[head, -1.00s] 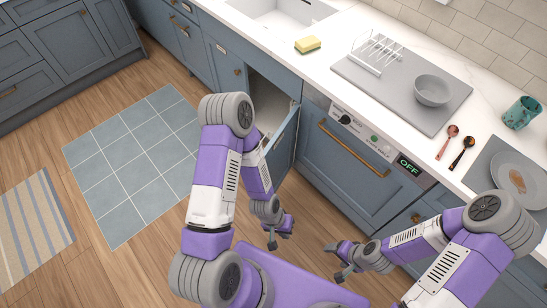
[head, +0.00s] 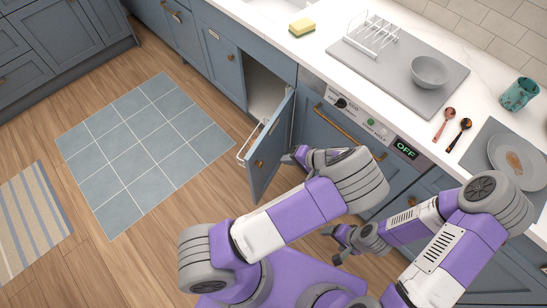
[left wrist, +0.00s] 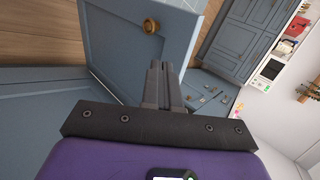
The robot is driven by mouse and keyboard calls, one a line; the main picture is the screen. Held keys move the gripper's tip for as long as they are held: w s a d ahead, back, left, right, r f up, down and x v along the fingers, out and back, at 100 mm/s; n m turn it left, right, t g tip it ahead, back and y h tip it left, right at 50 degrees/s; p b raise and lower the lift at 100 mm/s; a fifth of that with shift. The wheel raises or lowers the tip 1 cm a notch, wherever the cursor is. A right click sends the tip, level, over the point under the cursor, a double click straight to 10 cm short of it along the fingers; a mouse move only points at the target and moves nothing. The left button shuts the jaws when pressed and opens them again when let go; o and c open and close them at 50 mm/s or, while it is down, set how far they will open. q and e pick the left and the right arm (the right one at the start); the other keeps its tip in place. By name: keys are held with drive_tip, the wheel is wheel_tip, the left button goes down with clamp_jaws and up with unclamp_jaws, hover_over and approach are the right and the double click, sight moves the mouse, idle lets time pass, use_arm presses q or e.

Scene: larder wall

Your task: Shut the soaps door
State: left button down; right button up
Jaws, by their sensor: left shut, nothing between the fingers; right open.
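The soaps door (head: 275,143) is a blue-grey cabinet door standing open beside the dishwasher, with a round brass knob (head: 258,163) on its outer face. A white wire rack (head: 243,148) sticks out from its inner side. My left gripper (head: 290,156) is shut and empty, on the outer side of the door. In the left wrist view its closed fingers (left wrist: 162,84) point at the door's outer face (left wrist: 125,40), below the knob in the picture. I cannot tell whether they touch it. My right gripper (head: 335,246) is open and empty, low in front of the drawers.
The open cabinet's pale interior (head: 264,92) shows behind the door. The dishwasher (head: 335,140) with its brass handle is just right of it. The counter holds a sponge (head: 302,27), drying mat and bowl. A tiled mat (head: 145,150) lies on clear floor at left.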

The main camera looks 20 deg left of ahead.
use_arm(q)
drive_tip(key=b, duration=0.2)
approach(256, 155)
wheel_tip(256, 155, down, 4)
drive_tip(key=a, duration=0.3)
drive_tip(key=shift+a+f, duration=0.1)
drive_tip(key=shift+a, duration=0.55)
drive_tip(key=shift+a+b, duration=0.1)
drive_tip(key=shift+b, duration=0.2)
